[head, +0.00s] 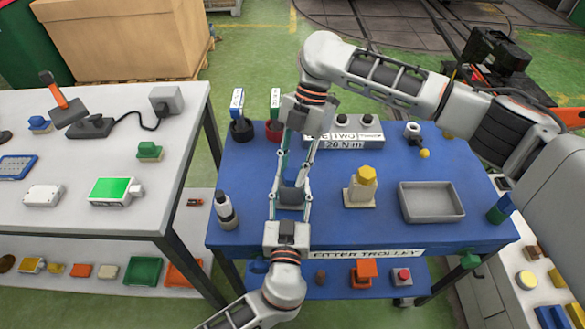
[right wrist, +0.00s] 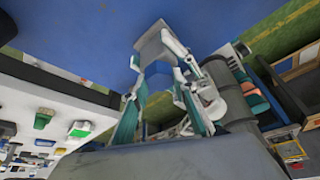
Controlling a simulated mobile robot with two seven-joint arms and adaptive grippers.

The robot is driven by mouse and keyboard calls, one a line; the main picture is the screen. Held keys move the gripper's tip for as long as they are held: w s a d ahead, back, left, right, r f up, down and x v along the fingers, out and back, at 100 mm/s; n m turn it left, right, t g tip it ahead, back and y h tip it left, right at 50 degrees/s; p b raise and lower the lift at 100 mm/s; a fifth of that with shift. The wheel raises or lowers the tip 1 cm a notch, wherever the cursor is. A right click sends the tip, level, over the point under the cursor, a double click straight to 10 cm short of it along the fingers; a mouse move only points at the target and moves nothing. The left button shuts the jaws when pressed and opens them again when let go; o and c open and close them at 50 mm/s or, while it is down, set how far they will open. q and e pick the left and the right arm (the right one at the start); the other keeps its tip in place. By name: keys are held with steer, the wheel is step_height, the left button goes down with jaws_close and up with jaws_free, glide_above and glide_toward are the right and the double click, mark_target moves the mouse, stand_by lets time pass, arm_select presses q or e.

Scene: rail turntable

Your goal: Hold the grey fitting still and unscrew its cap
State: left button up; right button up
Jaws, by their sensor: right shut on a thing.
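My right gripper (head: 292,168) reaches down from the top over the left part of the blue trolley. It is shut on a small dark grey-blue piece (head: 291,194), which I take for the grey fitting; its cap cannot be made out. My left gripper (head: 291,182) comes up from the bottom, facing the right one. Its fingers stand apart on either side of the piece and look open; contact is not clear.
The blue trolley top (head: 330,225) carries a yellow-topped beige block (head: 363,188), a grey tray (head: 431,202), a torque tester box (head: 345,135) and a grey bottle (head: 227,211). A white bench (head: 80,215) stands left. The trolley's front middle is clear.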

steer(key=shift+n, duration=0.6)
steer(key=shift+r, duration=1.6)
steer(key=shift+r, duration=2.4)
arm_select(q)
steer(key=o, duration=1.7)
steer(key=shift+c, duration=0.2)
steer(key=shift+s, duration=0.1)
